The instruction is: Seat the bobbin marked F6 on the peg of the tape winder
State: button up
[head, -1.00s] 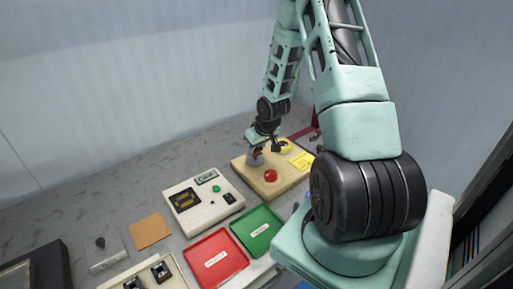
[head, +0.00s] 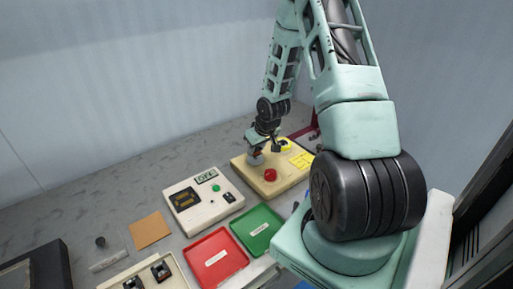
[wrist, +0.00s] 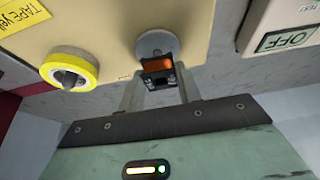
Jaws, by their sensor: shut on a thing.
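The tape winder (head: 290,180) is a beige box with a red button. In the wrist view, the winder (wrist: 112,50) carries a round grey disc (wrist: 150,41), which the bobbin overlaps. The bobbin (wrist: 159,64) is black with an orange winding. My gripper (wrist: 160,84) is shut on it, one finger at each side. The bobbin is at the disc, but I cannot tell whether it sits fully on the peg. The peg itself is hidden, and I cannot read the bobbin's marking. In the head view my gripper (head: 256,153) is over the winder's left part.
Red (head: 216,259) and green (head: 256,229) trays lie in front. An orange mat (head: 149,229) lies at left.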

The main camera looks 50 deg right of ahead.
jog(key=shift+f+b, duration=0.6)
jog(key=shift+f, duration=0.3)
jog(key=o, duration=1)
jog(key=shift+o, duration=0.2)
jog(key=p+v, duration=0.3)
jog(key=v, duration=1.4)
jog(key=shift+s, duration=0.2)
jog(key=shift+r, duration=0.15)
